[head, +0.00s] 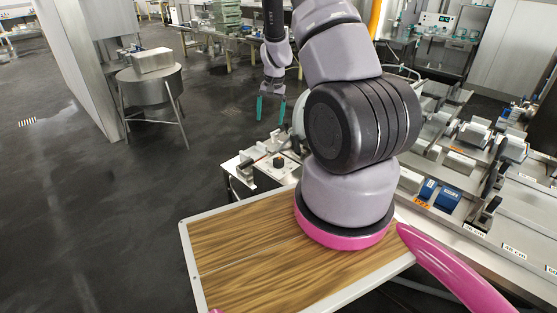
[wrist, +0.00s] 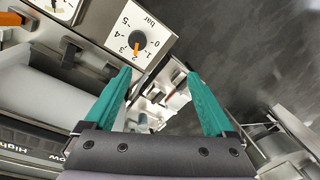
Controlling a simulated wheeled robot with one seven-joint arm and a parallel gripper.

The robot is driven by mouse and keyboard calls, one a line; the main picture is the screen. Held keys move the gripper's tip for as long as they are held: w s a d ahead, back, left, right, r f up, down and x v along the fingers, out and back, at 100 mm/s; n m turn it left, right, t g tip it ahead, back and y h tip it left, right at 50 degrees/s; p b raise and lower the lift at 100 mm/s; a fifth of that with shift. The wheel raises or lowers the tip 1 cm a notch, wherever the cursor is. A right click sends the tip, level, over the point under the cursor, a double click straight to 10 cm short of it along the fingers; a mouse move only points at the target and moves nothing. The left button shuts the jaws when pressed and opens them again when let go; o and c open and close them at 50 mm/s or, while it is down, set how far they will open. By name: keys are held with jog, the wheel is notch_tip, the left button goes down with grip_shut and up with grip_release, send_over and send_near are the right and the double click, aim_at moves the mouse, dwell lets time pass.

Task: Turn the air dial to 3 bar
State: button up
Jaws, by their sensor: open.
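The air dial (wrist: 136,38) shows at the top of the wrist view. It is a white plate marked "bar" with numbers from 0 to 5, and a round knob with an orange and a dark part. In the head view my gripper (head: 270,108) hangs fingers down, above a pale panel with a dark knob (head: 279,162). I cannot read any numbers there.
A long bench with several blocks and a blue box (head: 447,199) runs along the right. A round metal stand (head: 150,88) is at left. The dark floor is clear at left. A second gauge (wrist: 62,8) shows in the wrist view.

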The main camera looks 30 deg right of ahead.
jog(key=g, duration=0.1)
send_near(279, 160)
jog(key=shift+h, duration=0.3)
jog(key=f, duration=0.9)
jog(key=shift+w+a+f, duration=0.15)
jog(key=shift+a+f, duration=0.15)
jog(key=shift+a, duration=0.05)
jog(key=c, duration=1.4)
jog(key=shift+m, duration=0.3)
jog(key=m, duration=0.8)
jog(key=shift+m, duration=0.3)
